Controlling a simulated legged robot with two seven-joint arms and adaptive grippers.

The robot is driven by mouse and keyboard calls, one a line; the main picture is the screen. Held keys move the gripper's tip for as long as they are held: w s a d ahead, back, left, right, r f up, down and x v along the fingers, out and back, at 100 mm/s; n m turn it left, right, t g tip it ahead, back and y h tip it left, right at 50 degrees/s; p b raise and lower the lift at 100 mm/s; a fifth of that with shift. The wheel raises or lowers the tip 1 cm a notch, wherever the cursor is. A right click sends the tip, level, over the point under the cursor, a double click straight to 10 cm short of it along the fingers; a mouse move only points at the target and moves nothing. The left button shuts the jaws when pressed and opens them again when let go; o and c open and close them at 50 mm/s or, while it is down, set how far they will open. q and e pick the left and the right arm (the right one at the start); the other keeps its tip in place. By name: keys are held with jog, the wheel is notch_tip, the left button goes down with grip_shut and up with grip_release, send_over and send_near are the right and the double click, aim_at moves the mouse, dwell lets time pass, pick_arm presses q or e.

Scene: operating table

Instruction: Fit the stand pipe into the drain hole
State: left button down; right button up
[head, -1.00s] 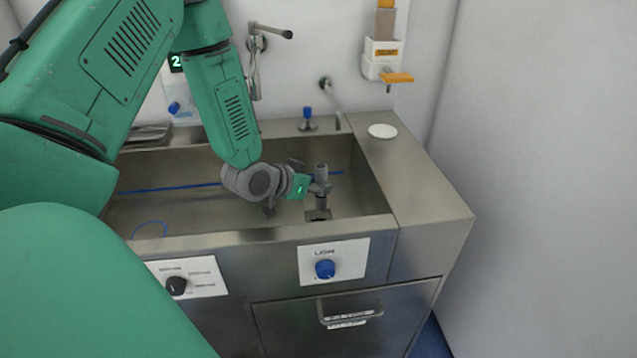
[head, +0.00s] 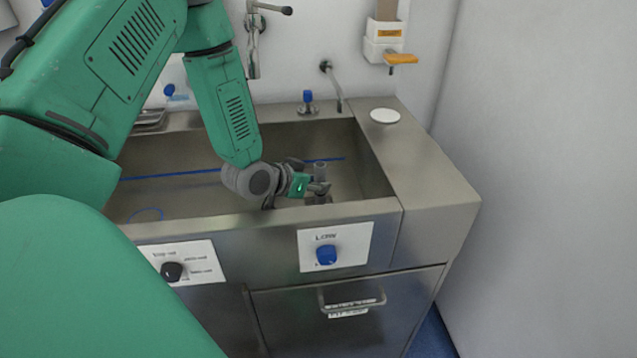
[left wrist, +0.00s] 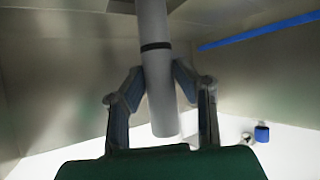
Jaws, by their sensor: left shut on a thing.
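The stand pipe (head: 320,170) is a grey upright tube in the right part of the steel sink. My left gripper (head: 318,188) is shut on it below its top end. In the left wrist view the pipe (left wrist: 155,75) runs between both fingers and has a black ring. One end shows free near the palm; the other runs out of the top of the frame. A dark square edge (left wrist: 122,6) there may be the drain fitting. In the head view the sink's front rim hides the pipe's foot and the drain hole, so I cannot tell whether it is seated. My right gripper is out of view.
The sink's front rim (head: 200,225) lies close below my left gripper. A blue-knobbed tap (head: 308,104) and a spout (head: 333,85) stand behind. A white disc (head: 385,116) lies on the right counter. The basin is open to the left.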

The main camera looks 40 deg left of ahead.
aim_at(316, 196)
pick_arm(q)
jog(key=shift+a, duration=0.25)
jog(key=shift+d, duration=0.15)
jog(key=shift+p, duration=0.4)
dwell(0.7)
jog(key=shift+f+b, duration=1.45)
jog(key=shift+f, duration=0.65)
jog(key=c, duration=1.2)
grip_release()
notch_tip(316, 196, up, 10)
jog(key=shift+d+r, duration=0.1)
